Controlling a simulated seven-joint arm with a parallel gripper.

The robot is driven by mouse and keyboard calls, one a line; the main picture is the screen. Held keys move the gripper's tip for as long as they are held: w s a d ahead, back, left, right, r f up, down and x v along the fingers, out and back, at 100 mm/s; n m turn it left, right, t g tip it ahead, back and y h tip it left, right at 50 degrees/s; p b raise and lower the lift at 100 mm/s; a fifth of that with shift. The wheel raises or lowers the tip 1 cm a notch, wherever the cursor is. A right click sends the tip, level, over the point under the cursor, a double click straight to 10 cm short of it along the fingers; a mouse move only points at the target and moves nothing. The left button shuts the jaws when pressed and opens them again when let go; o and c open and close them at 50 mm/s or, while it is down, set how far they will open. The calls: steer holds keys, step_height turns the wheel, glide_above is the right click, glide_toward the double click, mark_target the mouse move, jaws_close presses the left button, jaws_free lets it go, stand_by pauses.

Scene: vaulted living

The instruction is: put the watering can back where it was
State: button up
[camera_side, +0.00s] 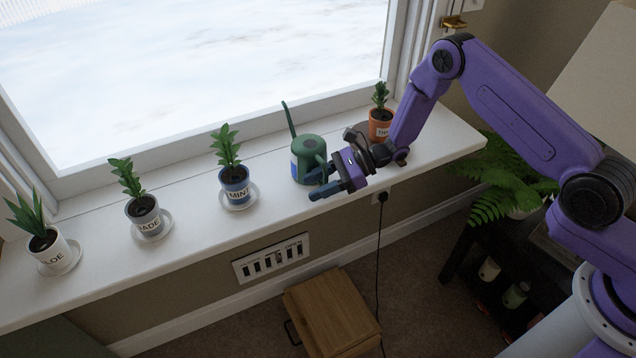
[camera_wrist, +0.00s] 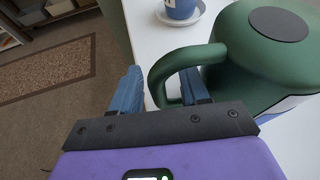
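The green watering can (camera_side: 309,150) stands upright on the white windowsill (camera_side: 270,205), between the mint pot and the thyme pot, its long spout pointing up toward the window. A blue and white patch shows low on its side. My gripper (camera_side: 323,181) is at the can's front right, fingers apart. In the wrist view the can (camera_wrist: 245,60) fills the right side. The fingers (camera_wrist: 160,90) are open on either side of its looped handle (camera_wrist: 160,72), one finger inside the loop and one outside. A small gap shows between the handle and the outer finger.
Along the sill stand the aloe pot (camera_side: 46,247), jade pot (camera_side: 145,218) and mint pot (camera_side: 234,184) on white saucers. Bare sill lies between the pots. A wooden stool (camera_side: 332,310) stands below.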

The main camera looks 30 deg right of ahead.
steer(key=shift+r, duration=0.2)
steer(key=v, duration=1.2)
steer(key=s+a+r+n+g+h, duration=0.25)
steer(key=s+r+n+g, duration=0.2)
steer(key=s+n, duration=0.35)
steer(key=s+a+r+n+g+h, duration=0.2)
steer(key=s+r+n+g+h, duration=0.25)
steer(key=s, duration=0.45)
steer(key=s+d+r+n+t+h, duration=0.3)
steer(key=s+d+n, duration=0.4)
steer(key=s+n, duration=0.2)
steer(key=s+d+r+n+t+h, duration=0.2)
steer(key=s+d+n, duration=0.5)
steer(key=n, duration=0.4)
step_height(320, 180, up, 2)
steer(key=shift+s+r+t+h, duration=0.2)
steer(key=shift+s+t+h, duration=0.2)
steer(key=shift+s+t, duration=0.35)
